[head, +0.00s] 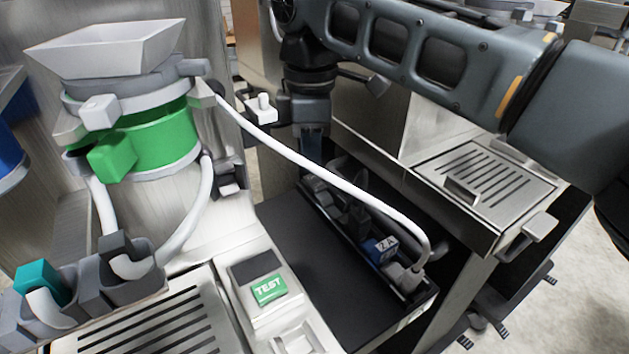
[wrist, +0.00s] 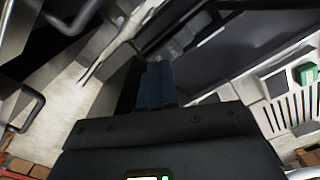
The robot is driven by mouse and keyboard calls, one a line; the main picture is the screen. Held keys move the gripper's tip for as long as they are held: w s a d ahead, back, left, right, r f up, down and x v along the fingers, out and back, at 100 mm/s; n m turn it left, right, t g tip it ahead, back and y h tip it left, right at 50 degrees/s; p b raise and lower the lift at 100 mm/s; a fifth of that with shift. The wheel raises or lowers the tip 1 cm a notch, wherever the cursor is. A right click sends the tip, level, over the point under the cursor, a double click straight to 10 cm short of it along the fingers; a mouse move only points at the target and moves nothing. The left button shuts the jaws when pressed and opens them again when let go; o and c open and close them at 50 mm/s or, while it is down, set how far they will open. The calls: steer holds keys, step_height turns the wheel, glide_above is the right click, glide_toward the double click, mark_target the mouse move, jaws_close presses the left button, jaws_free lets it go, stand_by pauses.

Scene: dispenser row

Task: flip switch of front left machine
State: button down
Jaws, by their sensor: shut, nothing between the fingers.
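The near left machine has a green drum (head: 165,140) under a white hopper, and a panel with a green TEST button (head: 269,290). A pale recessed part (head: 297,341) sits below that button at the picture's bottom edge; I cannot tell if it is a switch. A small white knob (head: 263,106) sticks out on the far side of the machine. My gripper (head: 311,150) points down right of this knob, above the far end of a black tray. In the wrist view its fingers (wrist: 155,85) are together and empty.
A white cable (head: 320,172) arches from the drum to the black tray (head: 415,300), which holds dark parts and a blue piece labelled 2A (head: 380,250). A second metal machine with a slotted drip tray (head: 486,175) stands right. Pale floor shows beyond it.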

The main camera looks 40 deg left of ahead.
mark_target(311, 176)
steer(key=shift+f, duration=0.85)
stand_by(0.7)
steer(key=shift+r, duration=0.1)
step_height(311, 176, up, 7)
steer(key=p, duration=0.6)
steer(key=shift+p, duration=0.4)
steer(key=shift+f, duration=0.2)
